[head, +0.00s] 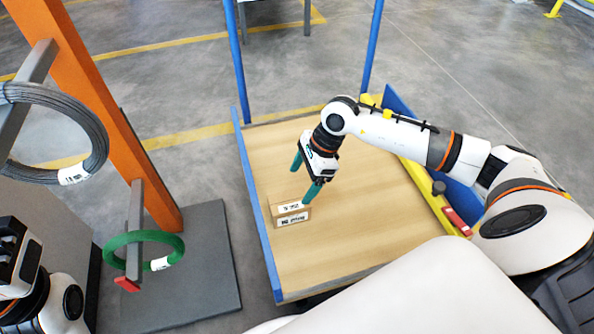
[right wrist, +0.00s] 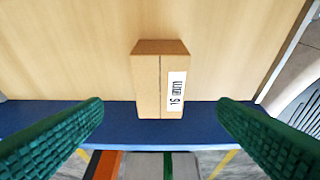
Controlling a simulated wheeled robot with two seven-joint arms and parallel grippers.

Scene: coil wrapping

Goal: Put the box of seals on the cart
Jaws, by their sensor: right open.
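The box of seals (head: 291,214) is a small brown carton with white labels. It rests on the wooden deck of the cart (head: 357,210), near the blue left edge. In the right wrist view the box (right wrist: 160,80) stands between my open fingers, apart from both. My right gripper (head: 305,181) has green fingers and is open and empty, just above and behind the box in the head view. My left arm shows at the lower left of the head view, but its fingers are out of the picture.
An orange post (head: 105,110) on a grey base stands left of the cart, with a dark wire coil (head: 95,130) and a green coil (head: 175,242) on its arms. Blue uprights (head: 238,60) rise at the cart's far end. Most of the deck is clear.

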